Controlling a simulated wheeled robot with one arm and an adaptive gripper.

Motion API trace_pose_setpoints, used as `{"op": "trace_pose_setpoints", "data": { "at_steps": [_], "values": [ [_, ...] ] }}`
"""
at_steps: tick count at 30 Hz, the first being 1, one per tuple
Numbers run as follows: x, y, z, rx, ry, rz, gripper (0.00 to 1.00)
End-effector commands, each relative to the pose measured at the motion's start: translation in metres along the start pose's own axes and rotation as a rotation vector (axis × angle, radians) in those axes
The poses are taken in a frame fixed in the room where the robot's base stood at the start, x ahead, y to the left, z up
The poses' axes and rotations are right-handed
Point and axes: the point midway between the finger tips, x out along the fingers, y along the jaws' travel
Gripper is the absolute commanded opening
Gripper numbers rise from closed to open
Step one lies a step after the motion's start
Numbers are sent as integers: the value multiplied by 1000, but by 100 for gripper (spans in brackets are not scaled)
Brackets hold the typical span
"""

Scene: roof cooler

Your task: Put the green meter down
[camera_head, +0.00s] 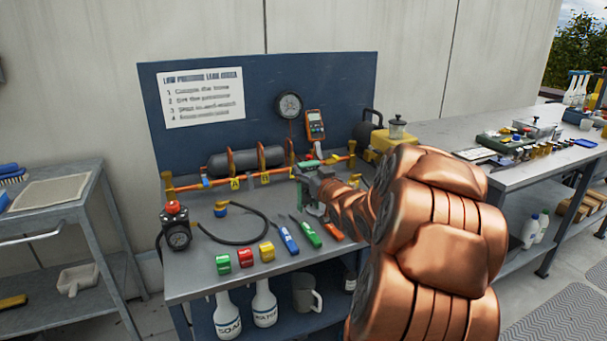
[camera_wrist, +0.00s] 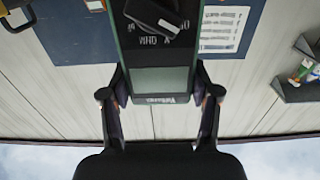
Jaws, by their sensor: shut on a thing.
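The green meter (camera_wrist: 160,82) is dark-faced with green edges, a grey screen and a dial, and shows large in the wrist view. My gripper (camera_wrist: 158,100) is shut on its two sides near the screen end. In the head view my gripper (camera_head: 312,190) is over the back right of the workbench (camera_head: 210,270). Only small green parts of the meter show there, and my gripper and arm hide the rest. I cannot tell whether the meter touches the bench.
Blue (camera_head: 288,240) and green (camera_head: 306,231) tools lie near my gripper. An orange meter (camera_head: 316,124) is on the blue board behind an orange pipe. A black hose curves at left.

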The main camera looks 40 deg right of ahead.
Motion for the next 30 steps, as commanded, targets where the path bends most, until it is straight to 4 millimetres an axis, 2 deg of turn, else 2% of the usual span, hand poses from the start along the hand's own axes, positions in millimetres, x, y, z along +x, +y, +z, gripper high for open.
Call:
{"op": "trace_pose_setpoints", "data": {
  "at_steps": [9, 16, 24, 30],
  "values": [
    [49, 14, 6, 0, -2, 2, 6],
    [80, 23, 8, 0, -2, 2, 6],
    [91, 27, 10, 0, 0, 3, 6],
    [91, 26, 33, 2, -3, 2, 6]
  ]
}}
